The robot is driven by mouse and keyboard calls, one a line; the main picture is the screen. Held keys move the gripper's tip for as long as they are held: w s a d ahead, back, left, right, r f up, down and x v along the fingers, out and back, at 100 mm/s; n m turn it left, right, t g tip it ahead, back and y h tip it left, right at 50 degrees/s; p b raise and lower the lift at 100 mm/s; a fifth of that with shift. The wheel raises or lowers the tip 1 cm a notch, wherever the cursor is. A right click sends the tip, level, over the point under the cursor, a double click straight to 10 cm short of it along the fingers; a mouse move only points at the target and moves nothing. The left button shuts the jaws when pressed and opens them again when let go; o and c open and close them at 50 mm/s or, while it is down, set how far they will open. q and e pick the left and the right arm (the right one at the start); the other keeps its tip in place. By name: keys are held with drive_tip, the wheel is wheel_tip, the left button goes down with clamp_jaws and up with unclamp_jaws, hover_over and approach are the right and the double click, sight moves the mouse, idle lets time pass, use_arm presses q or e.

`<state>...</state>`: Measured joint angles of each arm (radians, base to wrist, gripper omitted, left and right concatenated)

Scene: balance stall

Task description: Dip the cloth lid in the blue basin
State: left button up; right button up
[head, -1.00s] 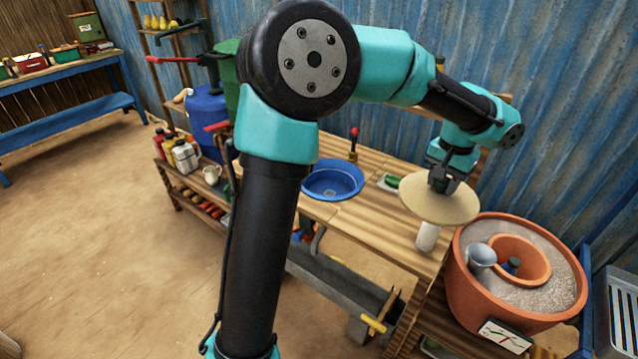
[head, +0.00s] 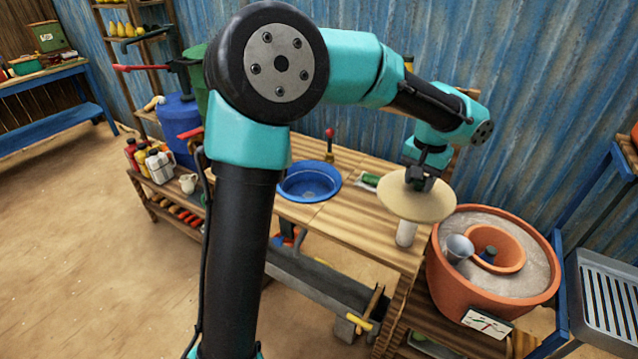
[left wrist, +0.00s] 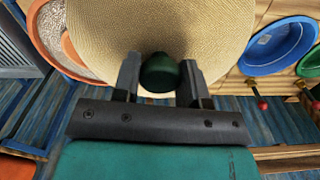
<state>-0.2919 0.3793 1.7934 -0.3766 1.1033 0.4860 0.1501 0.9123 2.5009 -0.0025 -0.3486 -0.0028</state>
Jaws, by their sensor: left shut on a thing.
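The cloth lid (head: 440,207) is a round tan disc. My left gripper (head: 420,181) is shut on it from above, and the left wrist view shows the fingers either side of its dark green knob (left wrist: 160,73). The lid is above the right part of the wooden bench, over a white cylinder (head: 406,233); I cannot tell whether they touch. The blue basin (head: 309,181) is set in the bench to the left of the lid, and its rim also shows in the left wrist view (left wrist: 277,66). My right gripper is not in view.
A large terracotta pot (head: 455,290) holding sand, a smaller pot and a metal cup stands right of the bench. A red-knobbed tap (head: 329,146) rises behind the basin. A green item (head: 371,179) lies between basin and lid. Bottles (head: 158,165) stand at the left.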

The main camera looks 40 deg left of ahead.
use_arm(q)
drive_tip(key=w+a+f+y, duration=0.1)
drive_tip(key=w+a+f, duration=0.25)
drive_tip(key=a, duration=0.35)
drive_tip(key=w+a+f, duration=0.2)
drive_tip(key=w+a, duration=0.2)
drive_tip(key=a, duration=0.4)
drive_tip(key=w+a+f+y, duration=0.1)
drive_tip(key=w+a+f, duration=0.15)
drive_tip(key=a, duration=0.45)
drive_tip(key=a+f, duration=0.4)
drive_tip(key=a, duration=0.7)
drive_tip(key=a+f+t+y, duration=0.1)
drive_tip(key=a+f, duration=0.3)
drive_tip(key=a, duration=0.8)
drive_tip(key=shift+w, duration=0.2)
drive_tip(key=shift+f, duration=0.1)
wheel_tip(320, 180, down, 10)
drive_tip(key=shift+d, duration=0.1)
